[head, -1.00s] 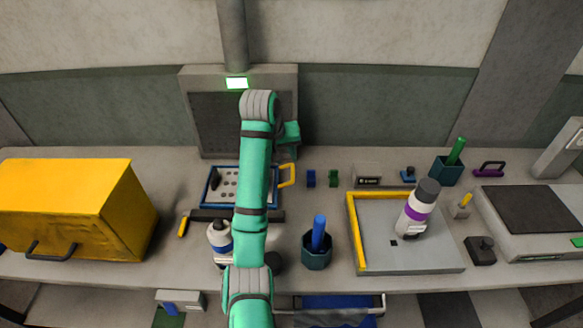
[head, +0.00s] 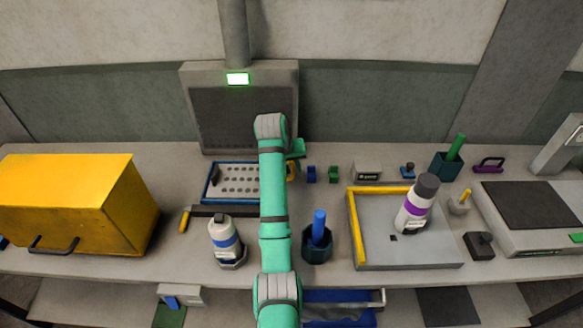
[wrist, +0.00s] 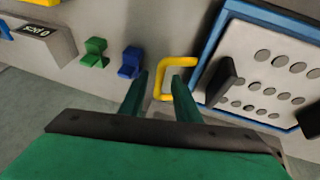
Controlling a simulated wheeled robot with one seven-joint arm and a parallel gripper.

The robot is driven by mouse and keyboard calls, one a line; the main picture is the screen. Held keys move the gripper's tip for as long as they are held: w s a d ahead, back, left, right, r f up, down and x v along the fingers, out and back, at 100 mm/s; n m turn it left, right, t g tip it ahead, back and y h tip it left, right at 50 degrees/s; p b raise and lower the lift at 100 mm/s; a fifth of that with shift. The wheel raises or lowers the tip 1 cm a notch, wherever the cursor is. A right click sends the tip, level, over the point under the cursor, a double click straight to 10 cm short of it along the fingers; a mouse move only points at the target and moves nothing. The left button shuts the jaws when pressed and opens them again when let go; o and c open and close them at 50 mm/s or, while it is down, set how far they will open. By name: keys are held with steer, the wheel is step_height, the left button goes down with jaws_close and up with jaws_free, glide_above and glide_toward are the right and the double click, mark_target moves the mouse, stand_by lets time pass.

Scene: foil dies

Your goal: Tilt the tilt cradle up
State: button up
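The cradle appears to be the flat blue-framed plate with rows of round holes (head: 238,181), lying on the bench; it also shows in the wrist view (wrist: 275,52). A yellow handle (wrist: 180,63) sticks out from its side and is mostly hidden by my arm in the head view. My gripper (wrist: 160,78) is open, its two fingers on either side of the handle's outer bar in the wrist view. I cannot tell how far the tips are above the bar. A black knob (wrist: 222,80) sits on the plate.
A blue block (head: 311,174) and a green block (head: 334,174) stand close right of the handle. A white bottle (head: 223,238) and a dark cup with a blue rod (head: 317,245) stand in front. A grey panel (head: 240,112) rises behind.

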steer(key=shift+w+f, duration=0.1)
steer(key=shift+f, duration=0.05)
jaws_close()
steer(key=shift+d, duration=0.1)
